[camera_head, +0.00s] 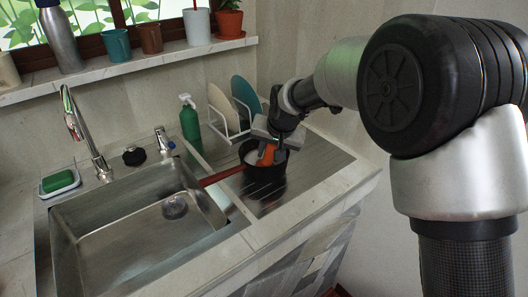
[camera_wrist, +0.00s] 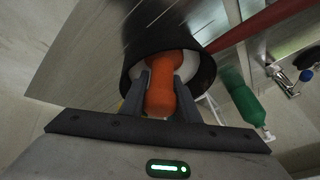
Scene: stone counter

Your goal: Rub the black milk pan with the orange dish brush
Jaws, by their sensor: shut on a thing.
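The black milk pan (camera_head: 266,172) stands upright on the metal drainboard right of the sink, with its red handle (camera_head: 222,176) pointing left over the sink's edge. The orange dish brush (camera_head: 266,155) is inside the pan's opening. My gripper (camera_head: 267,150) is over the pan and shut on the brush. In the wrist view, the fingers (camera_wrist: 161,95) clasp the orange handle (camera_wrist: 160,97) from both sides, and the pan's dark rim (camera_wrist: 207,72) surrounds the brush. The brush's lower end is mostly hidden in the pan, so I cannot tell whether it touches the bottom.
A white rack (camera_head: 228,134) with plates stands close behind the pan. A green soap bottle (camera_head: 190,122) is behind the sink (camera_head: 140,232). The tap (camera_head: 82,135) and a green sponge on a dish (camera_head: 58,183) are at the left. The drainboard's right part is clear.

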